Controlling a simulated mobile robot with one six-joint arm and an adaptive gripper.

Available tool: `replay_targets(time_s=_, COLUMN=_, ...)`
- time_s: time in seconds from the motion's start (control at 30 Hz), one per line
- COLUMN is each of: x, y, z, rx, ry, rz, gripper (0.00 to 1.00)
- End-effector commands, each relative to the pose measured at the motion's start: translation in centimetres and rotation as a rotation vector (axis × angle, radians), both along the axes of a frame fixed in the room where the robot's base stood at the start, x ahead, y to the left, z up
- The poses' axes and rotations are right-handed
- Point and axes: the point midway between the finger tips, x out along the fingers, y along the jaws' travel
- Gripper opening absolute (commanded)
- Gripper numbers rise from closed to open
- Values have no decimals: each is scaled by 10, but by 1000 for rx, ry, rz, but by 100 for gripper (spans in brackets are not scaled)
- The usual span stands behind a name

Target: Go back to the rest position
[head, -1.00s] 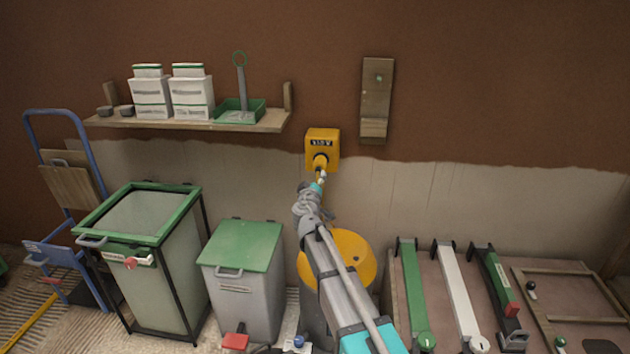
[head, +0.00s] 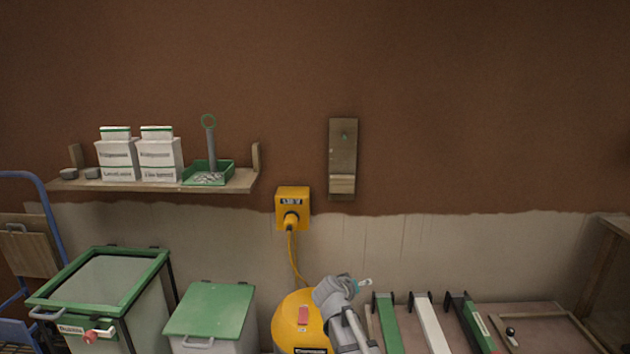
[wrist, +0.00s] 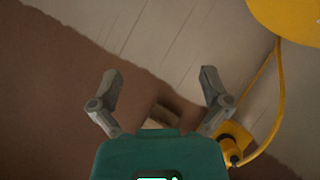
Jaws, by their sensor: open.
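My gripper (head: 361,286) is in the lower middle of the head view, in front of the pale lower wall and right of the yellow round machine (head: 290,315). In the wrist view my gripper (wrist: 159,74) has its two grey fingers spread wide with nothing between them. A yellow wall box (head: 292,194) has a yellow plug (head: 291,221) at its front, with a cord (head: 292,258) hanging down toward the round machine. The wall box (wrist: 237,132) and plug (wrist: 231,152) also show at the lower right of the wrist view, apart from the fingers.
A wooden shelf (head: 160,185) with white boxes and a green tray (head: 208,178) is at left. A wooden board (head: 343,150) hangs on the wall. Two green-lidded bins (head: 212,308) stand lower left. A low bench (head: 530,312) with long bars is lower right. The upper wall is clear.

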Motion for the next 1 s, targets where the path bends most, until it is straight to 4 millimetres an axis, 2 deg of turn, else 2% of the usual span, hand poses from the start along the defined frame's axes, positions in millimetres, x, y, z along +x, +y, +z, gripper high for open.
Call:
replay_targets(time_s=0.03, x=-20, y=-16, z=-10, rx=32, ry=54, rz=-37, gripper=98)
replay_targets(time_s=0.2, x=-76, y=-46, z=-44, rx=157, ry=261, rz=-126, gripper=98)
replay_targets(time_s=0.33, x=-121, y=-59, z=-66, rx=265, ry=423, rz=-160, gripper=98)
replay_targets(time_s=0.5, x=-170, y=-60, z=-83, rx=394, ry=599, rz=-162, gripper=98)
replay_targets(time_s=0.8, x=-223, y=-54, z=-93, rx=545, ry=780, rz=-122, gripper=98)
replay_targets(time_s=0.97, x=-245, y=-48, z=-94, rx=615, ry=854, rz=-91, gripper=98)
replay_targets(time_s=1.0, x=-246, y=-48, z=-89, rx=620, ry=862, rz=-87, gripper=98)
